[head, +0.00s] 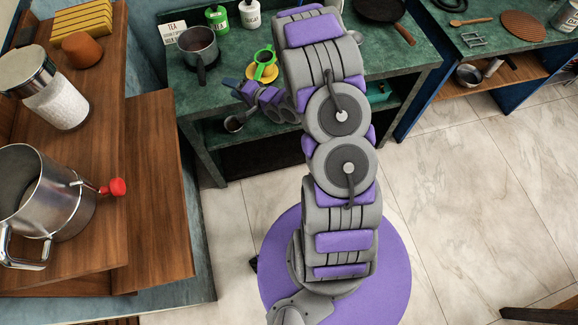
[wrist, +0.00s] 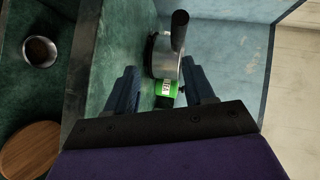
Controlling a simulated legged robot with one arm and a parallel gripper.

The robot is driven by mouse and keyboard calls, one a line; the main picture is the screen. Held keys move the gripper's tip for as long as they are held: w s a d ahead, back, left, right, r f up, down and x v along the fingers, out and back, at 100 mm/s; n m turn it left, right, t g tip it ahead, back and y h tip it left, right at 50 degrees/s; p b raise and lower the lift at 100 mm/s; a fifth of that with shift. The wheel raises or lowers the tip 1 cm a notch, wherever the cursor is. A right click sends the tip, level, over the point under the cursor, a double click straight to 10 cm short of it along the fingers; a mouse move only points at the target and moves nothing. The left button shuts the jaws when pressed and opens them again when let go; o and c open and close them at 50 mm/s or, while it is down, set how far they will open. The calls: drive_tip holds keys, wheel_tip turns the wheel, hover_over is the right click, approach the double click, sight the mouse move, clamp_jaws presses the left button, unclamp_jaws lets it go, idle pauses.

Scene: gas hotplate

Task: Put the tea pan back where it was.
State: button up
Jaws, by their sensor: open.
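The grey tea pan (head: 200,46) stands upright on the green counter, beside a small sign reading TEA and MILK. Its dark handle points toward the front. It also shows in the wrist view (wrist: 163,60), beyond the fingertips, with its black handle raised toward the top. My gripper (head: 238,86) is just right of and below the pan in the head view. In the wrist view my gripper (wrist: 160,84) has its two fingers apart with nothing held. The pan appears apart from the fingers.
A green TEA bottle (head: 216,18) and white bottle (head: 250,14) stand behind. A dark frying pan (head: 379,9) is farther right.

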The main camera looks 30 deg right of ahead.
drive_tip(key=s+d+r+n+g+h, duration=0.3)
drive_tip(key=s+r+g+h, duration=0.1)
drive_tip(key=s+r, duration=0.25)
drive_tip(key=s+d+r+n+g+h, duration=0.3)
drive_tip(key=s+r+g+h, duration=0.15)
drive_tip(key=r, duration=0.25)
drive_tip(key=s+a+r+n+g+y, duration=0.1)
drive_tip(key=s+a+r+n+g, duration=0.1)
drive_tip(key=s, duration=0.9)
drive_tip(key=s+a+r+n+g+y, duration=0.1)
drive_tip(key=s+a+r+g, duration=0.2)
drive_tip(key=s+a, duration=0.4)
drive_tip(key=s+a+r+n+g+y, duration=0.1)
drive_tip(key=s+a+r, duration=0.3)
drive_tip(key=s, duration=1.1)
drive_tip(key=shift+a+n+g, duration=0.15)
drive_tip(key=shift+n+g, duration=0.5)
drive_tip(key=shift+n, duration=0.15)
